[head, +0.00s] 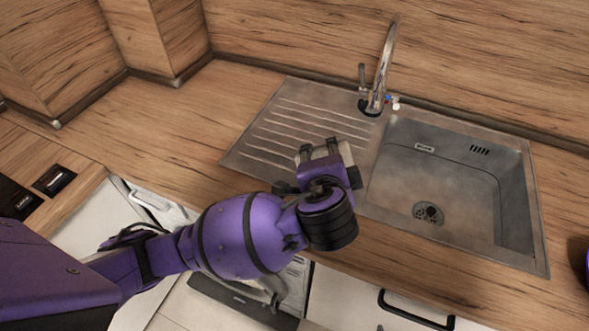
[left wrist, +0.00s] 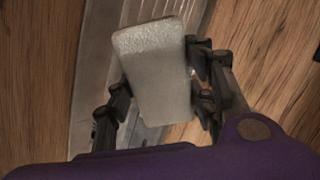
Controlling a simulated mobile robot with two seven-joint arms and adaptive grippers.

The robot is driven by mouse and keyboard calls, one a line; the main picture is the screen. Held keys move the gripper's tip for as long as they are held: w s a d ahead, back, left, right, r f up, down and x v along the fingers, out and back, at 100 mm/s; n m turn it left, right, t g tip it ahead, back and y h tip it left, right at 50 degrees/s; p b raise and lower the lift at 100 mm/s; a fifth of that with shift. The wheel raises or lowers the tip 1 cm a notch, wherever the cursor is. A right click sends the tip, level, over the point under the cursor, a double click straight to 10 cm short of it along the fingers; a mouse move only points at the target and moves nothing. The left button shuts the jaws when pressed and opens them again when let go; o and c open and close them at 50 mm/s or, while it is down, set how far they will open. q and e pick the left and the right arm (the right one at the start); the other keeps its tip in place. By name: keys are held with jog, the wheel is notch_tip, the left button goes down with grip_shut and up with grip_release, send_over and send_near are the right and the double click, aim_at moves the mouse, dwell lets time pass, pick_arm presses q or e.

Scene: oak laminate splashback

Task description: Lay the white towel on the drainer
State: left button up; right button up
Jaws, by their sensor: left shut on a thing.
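The white towel (left wrist: 153,70) is a small pale, folded block in the left wrist view, between the two fingers of my left gripper (left wrist: 160,85). In the head view my left gripper (head: 322,158) is over the front right part of the drainer, near the basin. It is shut on the towel, and only a pale edge of the towel shows there (head: 346,153). The drainer (head: 283,122) is the ridged steel area left of the basin; its front right part is hidden by my gripper. I cannot tell whether the towel touches it. My right gripper is out of view.
The sink basin (head: 425,165) lies right of the drainer, with a tall tap (head: 383,65) behind. The wooden counter (head: 165,105) is clear to the left. A black handle (head: 415,311) shows on the cabinet front below.

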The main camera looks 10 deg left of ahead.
pick_arm(q)
jog(key=d+g, duration=0.1)
jog(key=d+n+y, duration=0.1)
jog(key=shift+w+d+g, duration=0.2)
jog(key=shift+d+g, duration=0.1)
jog(key=shift+g, duration=0.1)
jog(key=shift+s+d+f+n+g+y, duration=0.1)
jog(key=shift+d+f+n+g+y, duration=0.15)
jog(key=shift+d+n+g, duration=0.3)
jog(key=shift+s+f+n+g, duration=0.1)
jog(key=shift+s+n+g, duration=0.15)
jog(key=shift+n+g, duration=0.3)
jog(key=shift+s+d+f+n+g, duration=0.15)
jog(key=shift+s+d+n+g, duration=0.35)
jog(key=shift+n+g, duration=0.35)
jog(key=shift+s+n+g, duration=0.6)
jog(key=shift+n+g, duration=0.15)
jog(key=shift+g, duration=0.3)
jog(key=s+a+r+n+g+h, duration=0.3)
jog(key=s+a+r+n, duration=0.1)
jog(key=a+r, duration=0.3)
jog(key=shift+s+a+r+g+p, duration=0.25)
jog(key=shift+s+g+p, duration=0.15)
jog(key=shift+s, duration=0.4)
jog(key=shift+f, duration=0.1)
